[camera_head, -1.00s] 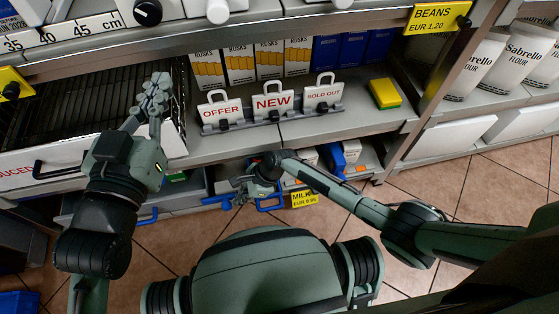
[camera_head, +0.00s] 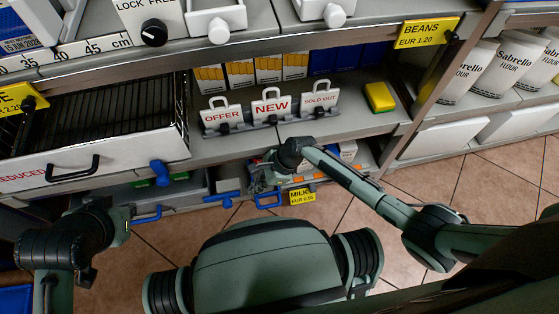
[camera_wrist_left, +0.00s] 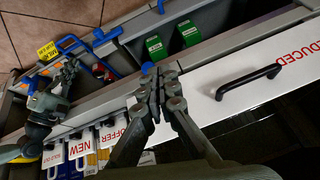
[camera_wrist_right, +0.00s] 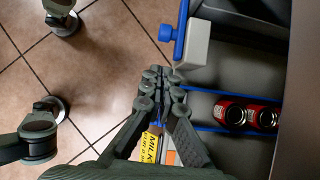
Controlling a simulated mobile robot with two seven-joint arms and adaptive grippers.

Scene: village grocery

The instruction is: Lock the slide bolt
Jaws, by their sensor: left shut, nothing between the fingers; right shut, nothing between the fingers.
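The slide bolt appears to be the blue T-shaped piece (camera_head: 222,198) at the front of the lower shelf, beside a grey block. In the right wrist view a blue bar and round knob (camera_wrist_right: 166,33) sit against the pale block, just ahead of my right fingers. My right gripper (camera_head: 262,178) is right of the bolt, shut and empty; its closed fingers (camera_wrist_right: 162,78) appear apart from the knob. My left arm is at the lower left; its fingertips cannot be made out in the head view. In the left wrist view my left gripper (camera_wrist_left: 157,92) is shut and empty.
A REDUCED drawer front (camera_head: 100,165) with a black handle stands at left, with another blue knob (camera_head: 160,172) beside it. Blue handles (camera_head: 268,203) line the lower shelf. Red cans (camera_wrist_right: 236,114) stand inside the compartment. Tiled floor is free in front.

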